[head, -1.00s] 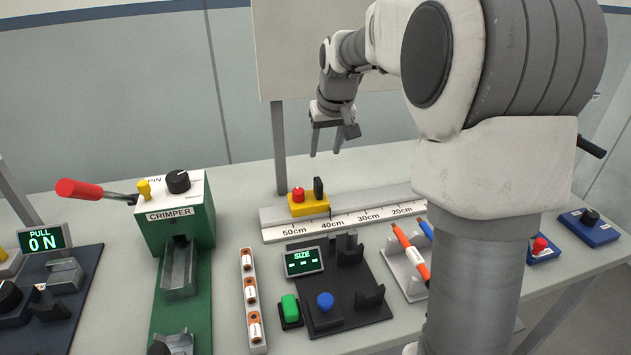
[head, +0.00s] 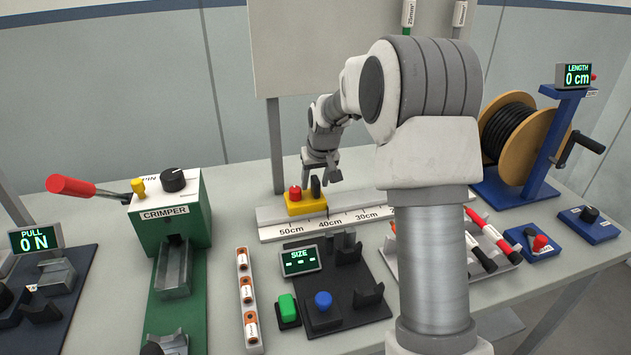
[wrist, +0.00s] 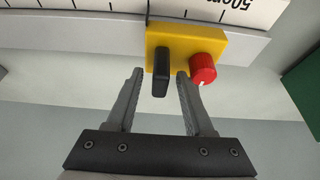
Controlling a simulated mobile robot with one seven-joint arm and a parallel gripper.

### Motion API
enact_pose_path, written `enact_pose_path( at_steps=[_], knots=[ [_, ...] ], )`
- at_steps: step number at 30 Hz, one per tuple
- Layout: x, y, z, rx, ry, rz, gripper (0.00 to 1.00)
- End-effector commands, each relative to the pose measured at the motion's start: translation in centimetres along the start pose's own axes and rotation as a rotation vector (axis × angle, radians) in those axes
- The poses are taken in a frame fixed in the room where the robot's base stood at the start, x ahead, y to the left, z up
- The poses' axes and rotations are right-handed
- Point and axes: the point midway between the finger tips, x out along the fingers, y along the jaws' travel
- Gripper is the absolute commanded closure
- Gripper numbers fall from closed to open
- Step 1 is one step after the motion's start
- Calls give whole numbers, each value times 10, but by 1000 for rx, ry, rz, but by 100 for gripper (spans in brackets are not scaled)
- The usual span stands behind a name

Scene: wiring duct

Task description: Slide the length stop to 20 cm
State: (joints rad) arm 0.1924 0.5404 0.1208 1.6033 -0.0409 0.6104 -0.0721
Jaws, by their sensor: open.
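The length stop (head: 306,207) is a yellow block with a red knob and an upright black handle (head: 315,187). It sits on the grey rail behind the white ruler (head: 352,219), its pointer near the 40cm label. My gripper (head: 321,179) is open, pointing down at the stop. In the wrist view, the black handle (wrist: 160,72) stands at the gap between my two fingertips, with no clear contact. The red knob (wrist: 203,69) is just outside the right finger, close to it. My arm hides the 20cm mark in the head view.
A green crimper (head: 171,212) with a red lever stands to the left. A cable reel (head: 515,130) with a LENGTH display reading 0 cm stands right.

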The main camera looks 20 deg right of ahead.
Motion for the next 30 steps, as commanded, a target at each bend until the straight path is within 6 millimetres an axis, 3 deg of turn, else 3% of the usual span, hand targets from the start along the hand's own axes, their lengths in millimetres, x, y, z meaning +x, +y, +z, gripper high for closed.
enact_pose_path(
  at_steps=[4,12,13,30],
  knots=[
    [0,0,0,0,0,0,49],
    [0,0,0,0,0,0,98],
    [0,0,0,0,0,0,100],
    [0,0,0,0,0,0,100]
  ],
)
